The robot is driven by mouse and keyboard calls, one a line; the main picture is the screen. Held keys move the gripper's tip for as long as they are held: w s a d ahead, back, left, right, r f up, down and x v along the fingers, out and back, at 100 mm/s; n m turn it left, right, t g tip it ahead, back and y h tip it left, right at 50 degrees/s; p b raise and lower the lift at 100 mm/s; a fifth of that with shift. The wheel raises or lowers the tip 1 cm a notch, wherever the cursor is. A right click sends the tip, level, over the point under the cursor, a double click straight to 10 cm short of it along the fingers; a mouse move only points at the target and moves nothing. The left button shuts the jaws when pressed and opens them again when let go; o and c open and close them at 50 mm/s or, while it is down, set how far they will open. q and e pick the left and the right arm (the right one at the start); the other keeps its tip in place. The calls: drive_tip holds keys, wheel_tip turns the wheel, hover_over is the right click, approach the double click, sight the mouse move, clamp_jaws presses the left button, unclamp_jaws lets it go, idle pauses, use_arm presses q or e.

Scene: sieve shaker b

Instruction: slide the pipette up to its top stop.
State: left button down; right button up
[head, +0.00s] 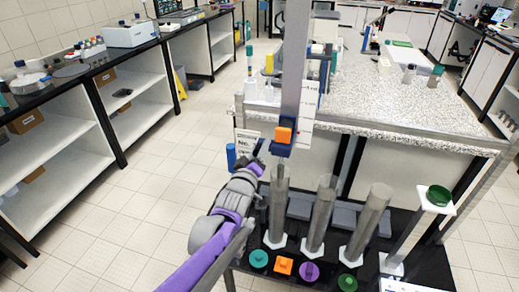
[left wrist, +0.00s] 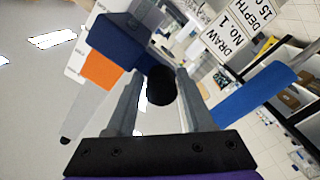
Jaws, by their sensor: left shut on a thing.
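A blue carriage (head: 283,146) with an orange block (head: 284,134) sits low on a tall grey upright, above the clear cylinders. In the left wrist view the blue carriage (left wrist: 125,38) and orange block (left wrist: 101,71) show close up. My left gripper (head: 258,164) is at the carriage's lower left. In the left wrist view its fingers (left wrist: 160,84) are on either side of a round black knob (left wrist: 162,92) beside the carriage, shut on it. My right gripper is out of view.
A card marked "DRAW NO. 1" (head: 247,140) and a blue cylinder (head: 231,157) are close to my left gripper. Clear cylinders (head: 319,214) stand on the black bench with coloured caps before them. A speckled worktop (head: 410,105) lies behind; tiled floor is free at left.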

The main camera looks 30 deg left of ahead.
use_arm(q)
wheel_tip(320, 180, up, 30)
drive_tip(key=p, duration=1.1)
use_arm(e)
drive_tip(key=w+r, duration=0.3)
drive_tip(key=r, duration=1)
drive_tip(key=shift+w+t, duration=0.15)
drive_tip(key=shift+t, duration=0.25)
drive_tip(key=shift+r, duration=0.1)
use_arm(q)
drive_tip(key=c, duration=0.5)
unclamp_jaws()
drive_tip(key=shift+f, duration=0.1)
drive_tip(key=b+v, duration=0.2)
drive_tip(key=v, duration=0.8)
drive_tip(key=shift+s, duration=0.4)
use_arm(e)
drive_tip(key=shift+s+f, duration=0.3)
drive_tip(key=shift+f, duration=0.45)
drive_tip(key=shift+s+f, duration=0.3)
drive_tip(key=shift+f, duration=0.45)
